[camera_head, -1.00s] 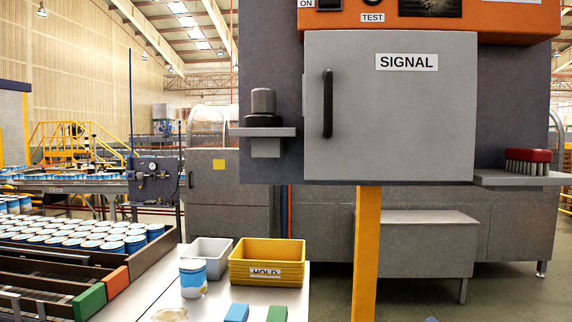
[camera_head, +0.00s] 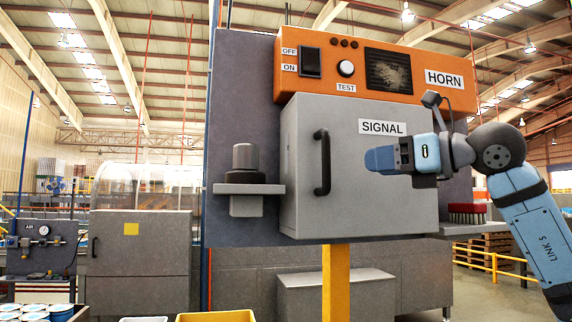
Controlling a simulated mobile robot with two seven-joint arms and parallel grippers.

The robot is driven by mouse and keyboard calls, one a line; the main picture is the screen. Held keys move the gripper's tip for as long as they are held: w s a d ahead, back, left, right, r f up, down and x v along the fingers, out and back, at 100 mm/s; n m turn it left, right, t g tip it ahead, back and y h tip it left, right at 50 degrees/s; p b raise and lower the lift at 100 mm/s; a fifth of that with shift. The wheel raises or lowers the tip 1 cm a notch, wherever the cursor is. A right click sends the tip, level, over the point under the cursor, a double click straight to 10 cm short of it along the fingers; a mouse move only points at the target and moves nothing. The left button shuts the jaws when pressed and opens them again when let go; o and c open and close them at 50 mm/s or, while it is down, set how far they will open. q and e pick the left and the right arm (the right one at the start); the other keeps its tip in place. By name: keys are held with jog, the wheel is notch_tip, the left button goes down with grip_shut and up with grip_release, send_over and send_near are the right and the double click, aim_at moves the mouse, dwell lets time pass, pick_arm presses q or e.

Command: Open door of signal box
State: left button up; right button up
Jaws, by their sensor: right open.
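The signal box door (camera_head: 360,205) is a grey panel with a SIGNAL label, and it looks shut. Its black vertical handle (camera_head: 322,162) is on the door's left side. My right gripper (camera_head: 378,160) comes in from the right in front of the door and points left, below the label. It is open and empty, to the right of the handle and apart from it in the picture. Its depth from the door is hard to tell. My left gripper is not in view.
An orange horn panel (camera_head: 379,100) with a switch and test button sits above the door. A yellow post (camera_head: 336,282) stands below.

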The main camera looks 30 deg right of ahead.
aim_at(327, 182)
jog(key=shift+m+t+h, duration=0.3)
jog(key=shift+t+h, duration=0.1)
jog(key=shift+h, duration=0.1)
jog(key=p+x, duration=0.1)
jog(key=x, duration=0.3)
jog(key=r+p+x, duration=0.1)
jog(key=p+x, duration=0.1)
jog(key=x, duration=0.2)
jog(key=p+x, duration=0.1)
jog(key=x, duration=0.3)
jog(key=shift+w+d+r, duration=0.35)
jog(key=shift+r, duration=0.05)
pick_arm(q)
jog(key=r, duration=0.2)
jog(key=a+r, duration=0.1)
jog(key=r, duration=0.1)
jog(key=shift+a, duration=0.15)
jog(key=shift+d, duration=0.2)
pick_arm(e)
jog(key=shift+s, duration=0.1)
grip_shut()
